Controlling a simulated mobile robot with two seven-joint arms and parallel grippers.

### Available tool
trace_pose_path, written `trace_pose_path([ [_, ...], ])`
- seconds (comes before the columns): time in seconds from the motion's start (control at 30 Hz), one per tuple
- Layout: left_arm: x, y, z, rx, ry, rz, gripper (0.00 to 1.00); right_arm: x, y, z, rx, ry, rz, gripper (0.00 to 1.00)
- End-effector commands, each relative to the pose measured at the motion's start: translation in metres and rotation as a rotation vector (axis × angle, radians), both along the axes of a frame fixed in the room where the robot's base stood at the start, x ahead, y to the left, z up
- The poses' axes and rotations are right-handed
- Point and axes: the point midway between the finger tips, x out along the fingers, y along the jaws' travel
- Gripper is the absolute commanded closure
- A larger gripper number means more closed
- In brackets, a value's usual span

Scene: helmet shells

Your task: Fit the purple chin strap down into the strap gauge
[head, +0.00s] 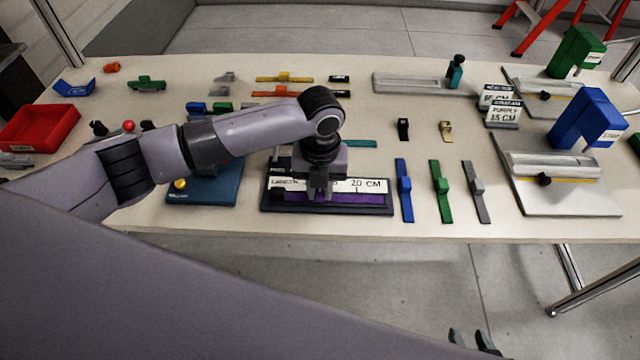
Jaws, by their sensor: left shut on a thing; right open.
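The strap gauge (375,210) is a dark tray with a white scale plate reading 20 CM, at the table's front edge in the middle. The purple chin strap (355,198) lies lengthwise along the gauge, in front of the scale plate. My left gripper (320,195) points down over the gauge and is shut on the purple strap near its middle, hiding part of strap and scale. I cannot tell whether the strap is fully seated or slightly above the bottom. My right gripper (475,342) is open and empty, below the table's front edge.
Blue (404,188), green (441,190) and grey (477,190) straps lie right of the gauge. A blue board (225,190) is left of it. A sign (503,113) reading PURPLE 15 CM stands at back right, near blue (588,118) and green (575,50) clamp-like devices. A red tray (40,127) is far left.

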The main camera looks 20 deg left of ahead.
Motion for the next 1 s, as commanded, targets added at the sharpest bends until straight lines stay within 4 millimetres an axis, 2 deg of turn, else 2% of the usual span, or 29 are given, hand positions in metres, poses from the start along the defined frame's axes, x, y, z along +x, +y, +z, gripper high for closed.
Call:
trace_pose_path([
  [0.03,0.000,0.000,-0.002,0.000,0.000,0.000,1.00,0.000,0.000,-0.001,0.000,0.000,0.000,0.57],
  [0.07,0.000,0.000,-0.001,0.000,0.000,0.000,0.68,0.000,0.000,0.000,0.000,0.000,0.000,0.57],
  [0.1,0.000,0.000,-0.001,0.000,0.000,0.000,0.55,0.000,0.000,0.000,0.000,0.000,0.000,0.57],
  [0.13,0.000,0.000,-0.001,0.000,0.000,0.000,0.48,0.000,0.000,0.000,0.000,0.000,0.000,0.57],
  [0.47,0.000,0.000,0.002,-0.002,-0.002,0.000,0.48,0.000,0.000,0.000,0.000,0.000,0.000,0.57],
  [0.8,0.001,0.000,0.053,-0.001,-0.003,0.000,0.48,0.000,0.000,-0.003,0.000,0.000,0.000,0.57],
  [1.0,0.000,0.000,0.069,-0.001,0.000,0.000,0.48,0.000,0.000,-0.004,0.000,0.000,0.000,0.57],
])
